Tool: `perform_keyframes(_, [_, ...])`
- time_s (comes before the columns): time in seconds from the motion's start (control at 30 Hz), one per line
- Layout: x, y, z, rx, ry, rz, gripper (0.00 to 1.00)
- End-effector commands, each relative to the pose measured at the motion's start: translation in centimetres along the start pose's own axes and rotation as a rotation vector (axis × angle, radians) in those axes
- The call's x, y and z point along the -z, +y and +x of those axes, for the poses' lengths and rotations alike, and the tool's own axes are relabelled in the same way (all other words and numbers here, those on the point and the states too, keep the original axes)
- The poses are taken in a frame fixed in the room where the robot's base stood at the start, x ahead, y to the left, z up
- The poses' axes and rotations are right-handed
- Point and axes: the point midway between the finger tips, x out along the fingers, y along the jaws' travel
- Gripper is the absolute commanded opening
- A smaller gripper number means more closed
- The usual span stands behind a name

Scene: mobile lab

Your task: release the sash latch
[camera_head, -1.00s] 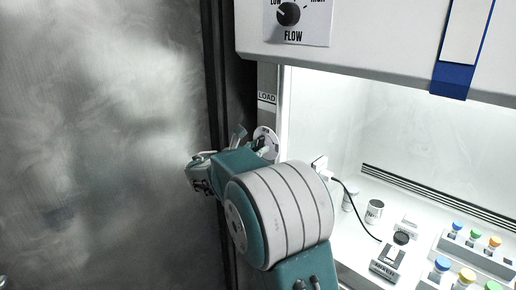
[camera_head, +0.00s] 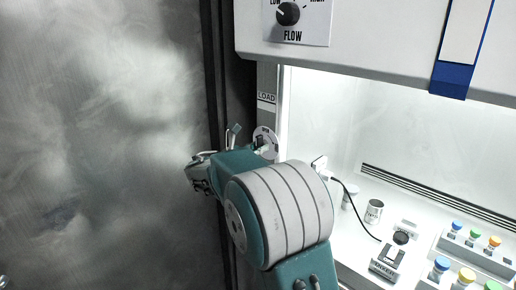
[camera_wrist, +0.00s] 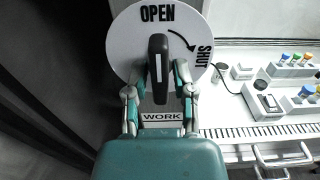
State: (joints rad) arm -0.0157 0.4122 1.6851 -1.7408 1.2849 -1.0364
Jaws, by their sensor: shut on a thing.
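The sash latch is a white round plate (camera_wrist: 128,45) marked OPEN and SHUT, with a dark handle (camera_wrist: 158,58) at its middle. In the wrist view the handle stands upright, its top just under the word OPEN; a curved arrow runs from there to SHUT. My gripper (camera_wrist: 159,78) has one finger on each side of the handle and is shut on it. In the head view the plate (camera_head: 266,134) sits on the post left of the bright opening. My gripper (camera_head: 250,143) is at it, partly hidden by my arm.
The white sash panel (camera_head: 380,50) with a FLOW knob (camera_head: 288,13) is above. Inside the lit hood are a grey device (camera_head: 388,262), a white cup (camera_head: 374,211) and a rack (camera_head: 487,258) of coloured-cap vials. A smooth grey metal surface (camera_head: 100,130) fills the left.

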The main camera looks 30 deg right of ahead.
Motion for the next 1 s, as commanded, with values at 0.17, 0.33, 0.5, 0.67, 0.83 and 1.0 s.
perform_keyframes(0.17, [0.0,0.1,0.0,-0.005,0.000,0.000,0.54])
perform_keyframes(0.33, [0.0,0.1,0.0,-0.003,-0.001,0.001,0.54])
perform_keyframes(0.5, [-0.1,0.1,-0.5,-0.003,-0.001,0.001,0.54])
perform_keyframes(0.67, [-0.1,0.1,-3.0,-0.006,-0.002,0.002,0.54])
perform_keyframes(0.83, [0.0,0.2,-6.7,-0.008,-0.001,0.000,0.54])
perform_keyframes(1.0, [0.1,0.3,-9.9,-0.007,-0.001,0.000,0.54])
